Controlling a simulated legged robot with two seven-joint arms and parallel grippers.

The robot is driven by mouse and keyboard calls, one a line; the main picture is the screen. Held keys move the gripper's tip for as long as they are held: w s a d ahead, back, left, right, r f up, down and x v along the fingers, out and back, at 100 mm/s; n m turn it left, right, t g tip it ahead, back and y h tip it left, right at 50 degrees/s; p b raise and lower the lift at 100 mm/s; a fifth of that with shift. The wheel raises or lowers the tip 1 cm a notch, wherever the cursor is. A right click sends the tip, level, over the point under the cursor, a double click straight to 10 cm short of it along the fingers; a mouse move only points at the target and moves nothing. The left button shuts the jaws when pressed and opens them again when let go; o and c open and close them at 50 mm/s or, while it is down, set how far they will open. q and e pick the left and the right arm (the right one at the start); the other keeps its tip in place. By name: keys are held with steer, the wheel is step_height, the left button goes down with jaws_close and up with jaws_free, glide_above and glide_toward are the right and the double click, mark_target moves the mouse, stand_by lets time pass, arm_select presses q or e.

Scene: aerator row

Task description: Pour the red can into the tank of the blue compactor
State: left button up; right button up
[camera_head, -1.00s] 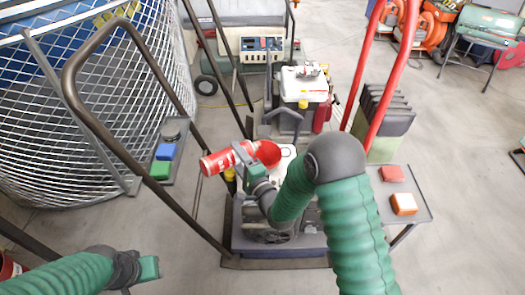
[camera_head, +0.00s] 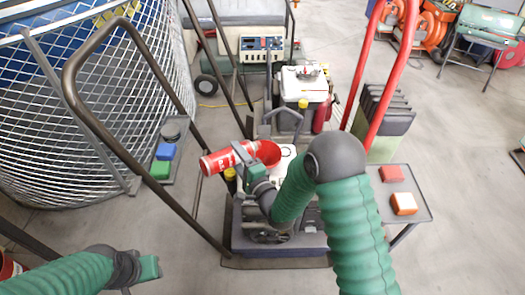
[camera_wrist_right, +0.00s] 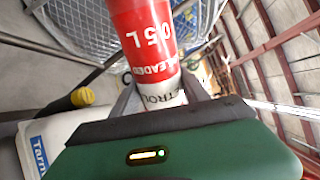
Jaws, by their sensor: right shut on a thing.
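My right gripper (camera_head: 245,158) is shut around the can, which also fills the top of the right wrist view (camera_wrist_right: 146,35). My arm hides part of the machine. Whether liquid flows cannot be seen. My left gripper (camera_head: 150,268) is low at the left, away from the machine; its jaws are unclear.
A second machine with a white tank (camera_head: 303,82) and red handle stands behind. A wire mesh cage (camera_head: 70,120) is at left. The right floor is mostly clear.

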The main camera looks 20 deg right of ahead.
mark_target(246, 146)
steer(key=shift+w+d+m+p, duration=0.1)
steer(key=shift+d+m+p, duration=0.25)
steer(key=shift+m, duration=0.45)
stand_by(1.8)
steer(key=shift+w+d+r+m+p, duration=0.1)
steer(key=shift+d+r+m+p, duration=0.2)
steer(key=shift+r+m+p, duration=0.5)
steer(key=shift+w+d+r+m+p, duration=0.1)
steer(key=shift+d+r+m+p, duration=0.25)
steer(key=shift+p, duration=0.65)
steer(key=shift+w+d+r+m+p, duration=0.1)
steer(key=shift+d+r+m+p, duration=0.1)
steer(key=shift+r+m+p, duration=0.4)
steer(key=shift+w+d+r+m+p, duration=0.15)
steer(key=shift+d+r+m+p, duration=0.25)
steer(key=shift+p, duration=0.3)
steer(key=shift+f+m+g, duration=0.2)
steer(key=shift+m+g, duration=0.05)
steer(key=shift+g, duration=0.05)
steer(key=shift+r, duration=0.1)
